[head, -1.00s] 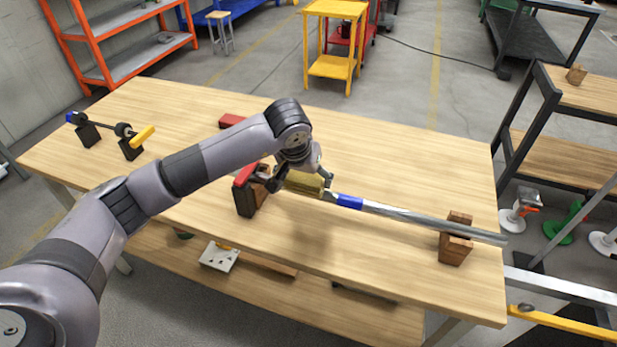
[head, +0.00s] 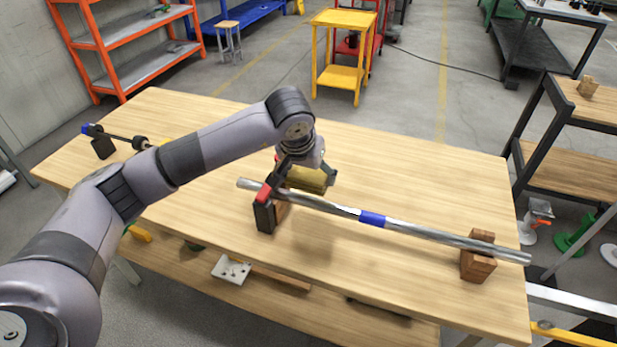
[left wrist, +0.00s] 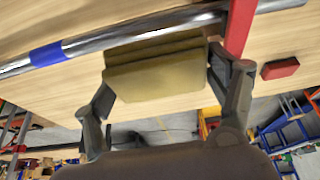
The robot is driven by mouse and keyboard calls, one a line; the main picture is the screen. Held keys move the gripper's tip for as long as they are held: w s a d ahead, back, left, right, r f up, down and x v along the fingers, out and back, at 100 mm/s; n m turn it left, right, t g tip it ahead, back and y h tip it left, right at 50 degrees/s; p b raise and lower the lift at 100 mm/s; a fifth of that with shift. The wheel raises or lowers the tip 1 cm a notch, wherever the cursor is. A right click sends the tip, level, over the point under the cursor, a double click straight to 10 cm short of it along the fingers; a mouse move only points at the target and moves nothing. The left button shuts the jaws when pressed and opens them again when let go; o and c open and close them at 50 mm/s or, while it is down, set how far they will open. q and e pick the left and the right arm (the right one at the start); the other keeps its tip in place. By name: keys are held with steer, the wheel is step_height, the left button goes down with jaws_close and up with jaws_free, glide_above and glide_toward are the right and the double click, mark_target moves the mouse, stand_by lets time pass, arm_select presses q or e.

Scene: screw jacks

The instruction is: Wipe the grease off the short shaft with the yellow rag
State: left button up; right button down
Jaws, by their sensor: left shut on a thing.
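A long silver shaft (head: 430,235) with a blue band (head: 372,219) rests across two supports on the wooden table. A shorter dark shaft (head: 118,136) with a blue end lies at the table's far left, partly behind my arm. My left gripper (head: 305,174) is shut on the yellow rag (head: 307,179), a folded olive-yellow pad, just behind the silver shaft's left part. In the left wrist view, the rag (left wrist: 155,78) sits between the fingers close beside the shaft; I cannot tell whether they touch. A pale patch shows left of the blue band. My right gripper is not in view.
The left support (head: 265,215) is dark with a red top; the right one is a brown wooden block (head: 478,262). A red block (left wrist: 280,68) lies on the table in the wrist view. The table's back right is clear. A yellow cart (head: 340,77) stands behind.

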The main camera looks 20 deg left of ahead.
arm_select(q)
steer(key=shift+a+r+p, duration=0.15)
steer(key=shift+r+p, duration=0.2)
steer(key=shift+r, duration=0.6)
steer(key=shift+r+p, duration=0.3)
steer(key=shift+r, duration=0.45)
